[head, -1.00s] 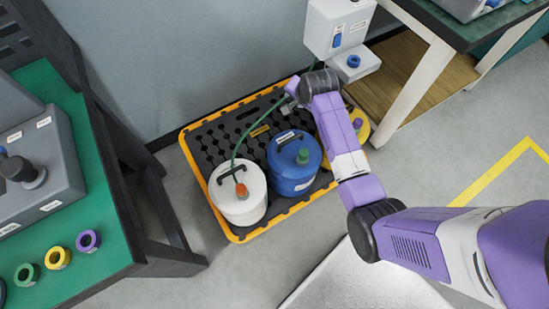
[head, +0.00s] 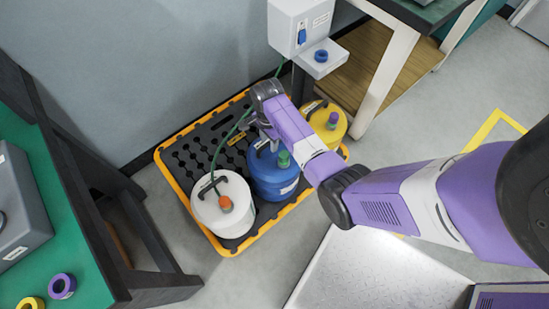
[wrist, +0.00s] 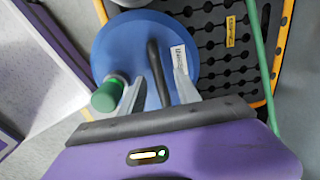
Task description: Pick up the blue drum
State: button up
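The blue drum (head: 272,182) stands upright on the spill tray, between a white drum and a yellow drum. It has a green cap (head: 283,160) and a black handle on top. My gripper (head: 267,138) is over the far side of its top in the head view. In the wrist view, the blue drum's top (wrist: 125,50) fills the upper middle. The black handle (wrist: 157,72) lies between the two grey fingers of my gripper (wrist: 158,90), which are apart. I cannot tell whether the fingers reach down to the handle. The green cap (wrist: 105,97) is just left of the fingers.
The white drum (head: 222,210) has an orange fitting and a green hose (head: 224,142). The yellow drum (head: 328,122) is at the right end of the black tray with its yellow rim (head: 172,185). A wall dispenser (head: 302,25) hangs behind. A green workbench (head: 85,250) stands left.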

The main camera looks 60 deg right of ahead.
jog(key=shift+f, duration=0.7)
grip_shut()
dwell(0.9)
